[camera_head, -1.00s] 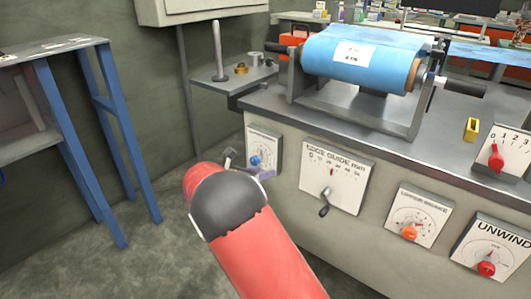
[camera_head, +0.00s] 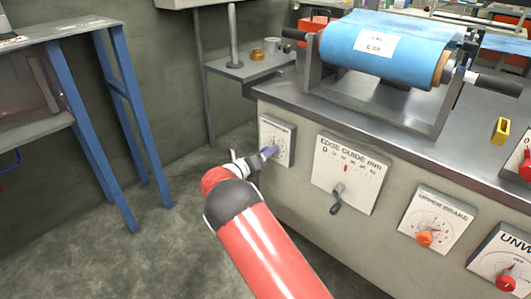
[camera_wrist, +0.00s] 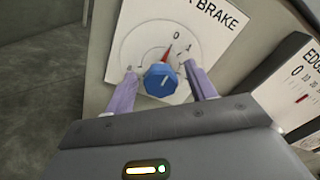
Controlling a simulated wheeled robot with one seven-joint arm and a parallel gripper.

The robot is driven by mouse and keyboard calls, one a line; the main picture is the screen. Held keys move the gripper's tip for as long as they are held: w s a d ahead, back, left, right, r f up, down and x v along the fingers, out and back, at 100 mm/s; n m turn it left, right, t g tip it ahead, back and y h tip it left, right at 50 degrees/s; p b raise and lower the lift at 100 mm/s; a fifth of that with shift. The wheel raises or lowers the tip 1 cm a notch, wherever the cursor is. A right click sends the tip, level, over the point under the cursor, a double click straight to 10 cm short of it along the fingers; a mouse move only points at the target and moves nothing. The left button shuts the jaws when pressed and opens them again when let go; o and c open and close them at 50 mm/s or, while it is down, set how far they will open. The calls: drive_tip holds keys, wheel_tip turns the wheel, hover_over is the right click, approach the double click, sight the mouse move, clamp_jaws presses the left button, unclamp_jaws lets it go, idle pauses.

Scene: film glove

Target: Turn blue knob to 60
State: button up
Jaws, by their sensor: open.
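The blue knob (camera_wrist: 161,81) sits on a white dial plate (camera_wrist: 205,22) whose visible lettering ends in "BRAKE". A red mark on the dial is just above the knob, below a "0". In the head view the same dial plate (camera_head: 284,134) is on the machine's front, and the knob is mostly hidden behind my gripper (camera_head: 268,154). In the wrist view my gripper (camera_wrist: 162,84) is open, with one purple finger on each side of the knob. A gap shows on both sides. The finer scale numbers are too small to read.
The edge guide panel (camera_head: 349,172) with its crank is right of the knob. Further right are the upper brake panel (camera_head: 436,219) with an orange knob and the unwind panel (camera_head: 508,262). A blue film roll (camera_head: 385,48) is on top. A blue-legged table (camera_head: 130,110) stands left.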

drive_tip(key=shift+c, duration=0.2)
drive_tip(key=c, duration=0.9)
drive_tip(key=shift+m+b, duration=0.3)
drive_tip(key=m+b, duration=0.2)
drive_tip(key=shift+f+m, duration=0.2)
drive_tip(key=shift+m, duration=0.2)
drive_tip(key=m+b, duration=0.3)
drive_tip(key=shift+m, duration=0.3)
drive_tip(key=m+b, duration=0.3)
drive_tip(key=m, duration=0.1)
drive_tip(key=shift+r+m+b, duration=0.1)
drive_tip(key=shift+m+b, duration=0.3)
